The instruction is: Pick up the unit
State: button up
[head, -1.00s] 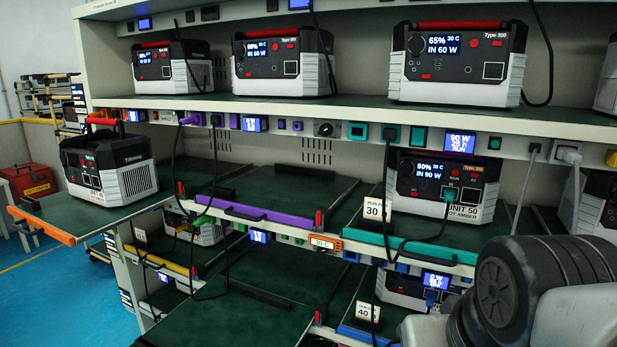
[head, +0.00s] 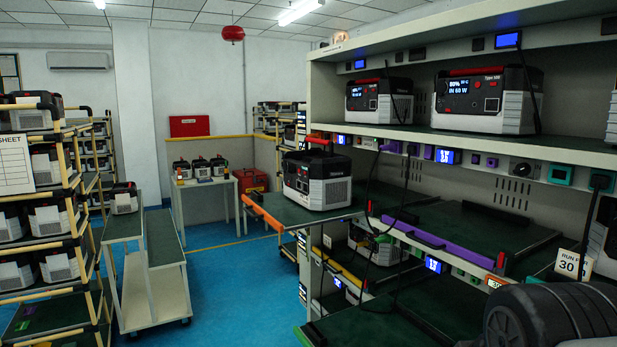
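A white and black power unit with a red handle (head: 317,178) stands upright on a pulled-out green shelf tray with an orange front edge (head: 262,213), at the left end of the rack. Its display side faces left and its vented end faces me. No cable is clearly seen plugged into it. Similar units stand on the rack's upper shelf, one with a lit screen (head: 488,100) and a smaller-looking one (head: 379,101). Which unit the task means cannot be told from the frames. My gripper is not in view; only a dark part of my arm shows at bottom right.
A purple-edged tray (head: 428,237) beside the orange one is empty. Black cables hang before the rack. A grey-white cart with green tops (head: 150,278) and a yellow-framed shelf full of units (head: 45,215) stand left. Blue floor between is clear.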

aim_at(324, 183)
jog(key=u, duration=0.3)
jog(key=i+j, duration=0.85)
jog(key=i, duration=0.25)
jog(key=i+j, duration=0.45)
jog(key=i, duration=0.15)
jog(key=i+j+z, duration=0.15)
jog(key=z, duration=0.2)
jog(key=i+j+z, duration=0.15)
jog(key=z, duration=0.25)
jog(key=i+j+z, duration=0.1)
jog(key=z, duration=0.25)
jog(key=j, duration=0.1)
